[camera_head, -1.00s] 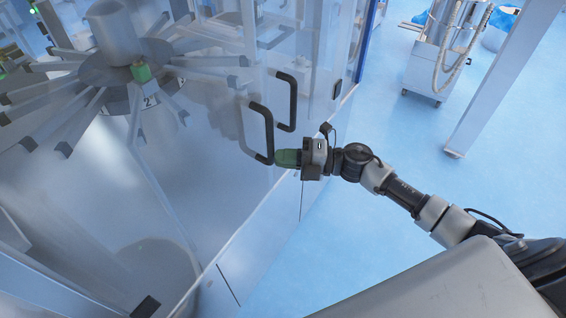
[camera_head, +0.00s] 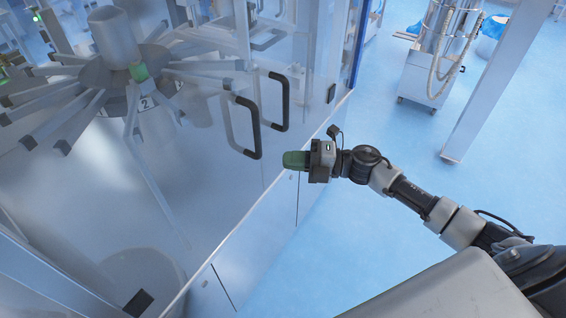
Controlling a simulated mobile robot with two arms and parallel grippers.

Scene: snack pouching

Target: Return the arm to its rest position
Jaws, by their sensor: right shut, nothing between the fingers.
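My right arm comes in from the lower right of the head view. Its gripper (camera_head: 294,160) has green fingertips that point left, and it is shut and empty. The gripper is apart from the black door handle (camera_head: 251,127), just to its right and a little lower in the picture. A second black handle (camera_head: 284,101) stands beside the first, further back. Both handles are on the clear guard doors of the machine. My left gripper does not show.
The machine's clear panel (camera_head: 225,215) fills the left, with a radial wheel of grey arms (camera_head: 120,75) behind it. A metal cart (camera_head: 428,78) with a hose and a grey post (camera_head: 489,90) stand at the upper right. Blue floor (camera_head: 400,145) is open between them and my arm.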

